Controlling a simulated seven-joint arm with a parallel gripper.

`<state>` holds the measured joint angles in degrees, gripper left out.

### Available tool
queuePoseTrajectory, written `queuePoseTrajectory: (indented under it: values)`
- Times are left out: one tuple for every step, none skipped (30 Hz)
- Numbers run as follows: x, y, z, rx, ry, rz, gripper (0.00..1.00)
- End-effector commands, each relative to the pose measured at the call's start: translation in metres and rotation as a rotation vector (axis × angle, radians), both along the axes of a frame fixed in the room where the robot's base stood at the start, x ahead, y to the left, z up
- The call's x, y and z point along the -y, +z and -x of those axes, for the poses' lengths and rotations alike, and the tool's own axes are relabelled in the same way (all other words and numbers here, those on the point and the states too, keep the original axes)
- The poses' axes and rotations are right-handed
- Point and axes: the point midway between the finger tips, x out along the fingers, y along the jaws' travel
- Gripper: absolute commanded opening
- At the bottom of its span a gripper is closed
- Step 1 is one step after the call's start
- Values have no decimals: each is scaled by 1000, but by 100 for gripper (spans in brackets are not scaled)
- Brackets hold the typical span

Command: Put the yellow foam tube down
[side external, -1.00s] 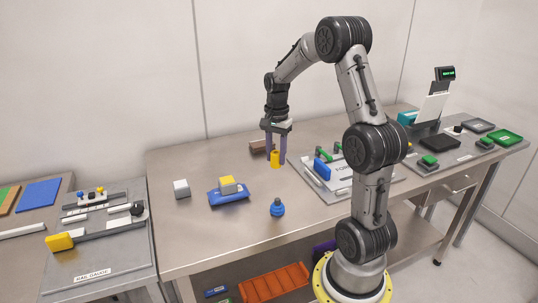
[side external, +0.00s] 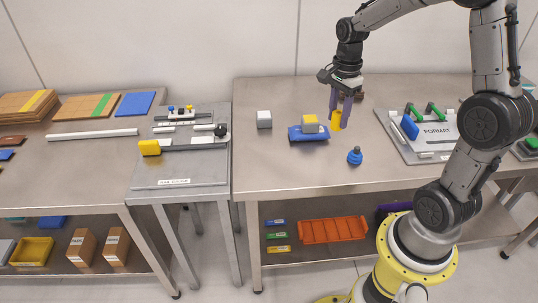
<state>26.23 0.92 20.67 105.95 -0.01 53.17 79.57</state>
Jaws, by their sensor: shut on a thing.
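The yellow foam tube (side external: 336,121) is a short upright cylinder in the side external view, right of the blue holder. My gripper (side external: 341,109) points down and is shut on the tube, with its purple fingers on either side of the tube's upper part. The tube's lower end is at or close to the steel table top (side external: 290,185); I cannot tell whether it touches.
A blue knobbed piece (side external: 355,156) stands in front. A white-grey cube (side external: 264,119) is further left. The format plate (side external: 435,133) lies right. Bare table lies in front.

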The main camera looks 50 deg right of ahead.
Motion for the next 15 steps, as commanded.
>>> queuePoseTrajectory:
  values:
    - [-21,1,-6,1,38,1,0]
    - [-31,1,-8,1,53,1,0]
    - [-44,1,-11,1,79,1,0]
    - [-53,2,-12,2,100,1,0]
    - [-62,2,-13,3,120,1,0]
    - [-72,3,-15,4,150,2,0]
    - [-79,3,-16,5,172,2,0]
    - [-85,3,-16,5,191,2,0]
    - [-92,4,-17,6,213,3,0]
    - [-97,4,-18,7,228,3,0]
    - [-101,5,-19,9,240,4,0]
    - [-105,5,-19,10,253,4,0]
    - [-107,5,-20,11,261,4,0]
    - [-109,5,-21,11,267,4,0]
    - [-111,4,-23,11,272,4,0]
